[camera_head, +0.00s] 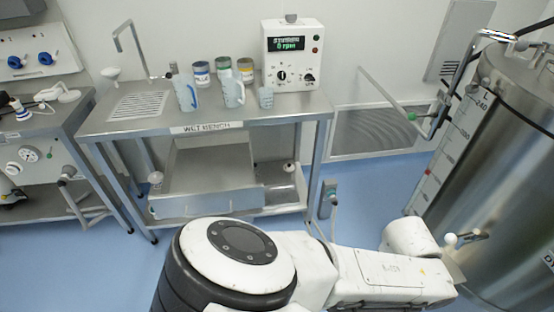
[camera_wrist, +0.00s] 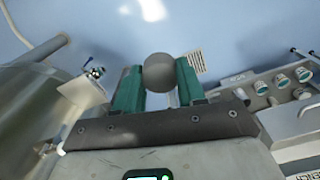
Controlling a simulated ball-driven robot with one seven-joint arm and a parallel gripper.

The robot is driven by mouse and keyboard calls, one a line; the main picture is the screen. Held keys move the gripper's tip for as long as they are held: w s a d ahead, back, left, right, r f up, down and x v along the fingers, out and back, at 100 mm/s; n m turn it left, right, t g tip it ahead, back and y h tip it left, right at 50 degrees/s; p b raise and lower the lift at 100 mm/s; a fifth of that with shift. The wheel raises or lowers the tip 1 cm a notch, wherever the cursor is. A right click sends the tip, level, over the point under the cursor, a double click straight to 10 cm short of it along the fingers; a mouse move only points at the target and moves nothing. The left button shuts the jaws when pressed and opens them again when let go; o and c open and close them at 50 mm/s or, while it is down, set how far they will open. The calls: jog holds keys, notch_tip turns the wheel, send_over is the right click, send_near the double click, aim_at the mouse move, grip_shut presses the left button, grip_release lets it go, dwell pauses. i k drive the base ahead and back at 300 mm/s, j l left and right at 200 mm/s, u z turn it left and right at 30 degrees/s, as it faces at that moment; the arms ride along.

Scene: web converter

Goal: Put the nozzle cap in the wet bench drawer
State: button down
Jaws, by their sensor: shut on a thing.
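My gripper (camera_wrist: 160,85) has its green fingers shut on a smooth round grey thing, which I take to be the nozzle cap (camera_wrist: 159,72). The fingers are not clear there. The wet bench (camera_head: 205,128) stands at the back left, with its label on the front edge. Below its top, the wet bench drawer (camera_head: 208,202) is pulled out, with its grey inside showing and its front panel facing me. My gripper is well to the right of it.
The steel tank (camera_head: 510,150) is close to my gripper on the right. Jugs (camera_head: 233,94), several jars and a stirrer (camera_head: 292,55) stand on the bench. Another bench (camera_head: 40,130) is at far left.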

aim_at(212, 178)
jog(key=i+j+u, duration=0.1)
jog(key=u, duration=0.35)
jog(key=i+l+u, duration=0.1)
jog(key=i+u, duration=0.45)
jog(key=u, duration=0.3)
jog(key=i+l+u, duration=0.2)
jog(key=u, duration=0.25)
